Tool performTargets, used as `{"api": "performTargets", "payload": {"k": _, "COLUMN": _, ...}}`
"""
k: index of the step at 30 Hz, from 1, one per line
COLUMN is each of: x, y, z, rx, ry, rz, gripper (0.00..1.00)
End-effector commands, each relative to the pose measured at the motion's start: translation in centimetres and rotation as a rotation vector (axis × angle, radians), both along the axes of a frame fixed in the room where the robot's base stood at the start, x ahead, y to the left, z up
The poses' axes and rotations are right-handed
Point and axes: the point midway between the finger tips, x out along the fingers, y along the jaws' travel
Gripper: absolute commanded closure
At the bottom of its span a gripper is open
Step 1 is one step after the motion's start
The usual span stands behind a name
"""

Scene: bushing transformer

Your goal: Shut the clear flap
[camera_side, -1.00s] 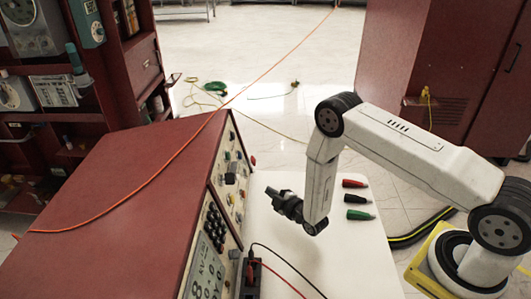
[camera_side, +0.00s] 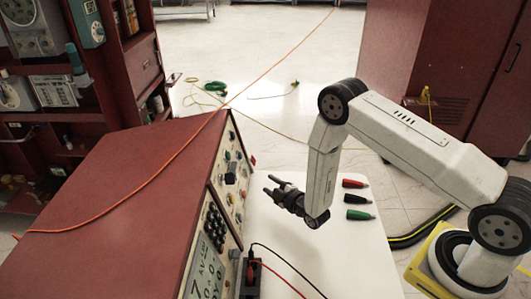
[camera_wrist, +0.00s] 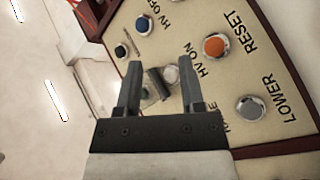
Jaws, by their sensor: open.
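My gripper (camera_wrist: 161,68) is open, with its two fingers apart and pointing at the control panel (camera_wrist: 230,85). Between the fingers in the wrist view is a small dark, upright part, with a pale, see-through-looking patch beside it; I cannot tell for sure which part is the clear flap or how far it stands open. In the side view my gripper (camera_side: 271,185) is in front of the panel's face, right of the red console (camera_side: 120,190); the flap is too small to make out there.
An orange button (camera_wrist: 215,46) marked RESET and a metal button (camera_wrist: 250,108) marked LOWER lie right of my fingers. Red, black and green plugs (camera_side: 357,199) lie on the white table (camera_side: 330,255). Leads run from a black block by the console.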

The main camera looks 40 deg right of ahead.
Motion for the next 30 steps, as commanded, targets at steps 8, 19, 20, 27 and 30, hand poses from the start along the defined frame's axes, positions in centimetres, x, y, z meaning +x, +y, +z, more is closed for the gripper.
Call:
{"api": "performTargets", "payload": {"k": 8, "x": 0.1, "y": 0.0, "z": 6.2, "rx": 0.000, "ry": -0.004, "rz": 0.000, "gripper": 0.50}}
{"api": "performTargets", "payload": {"k": 19, "x": 0.0, "y": 0.0, "z": 14.7, "rx": 0.000, "ry": -0.005, "rz": 0.000, "gripper": 0.50}}
{"api": "performTargets", "payload": {"k": 20, "x": 0.0, "y": 0.0, "z": 15.4, "rx": 0.000, "ry": -0.006, "rz": 0.000, "gripper": 0.50}}
{"api": "performTargets", "payload": {"k": 27, "x": 0.0, "y": 0.0, "z": 19.5, "rx": 0.000, "ry": -0.004, "rz": 0.000, "gripper": 0.50}}
{"api": "performTargets", "payload": {"k": 30, "x": 0.0, "y": 0.0, "z": 20.9, "rx": 0.000, "ry": -0.004, "rz": 0.000, "gripper": 0.50}}
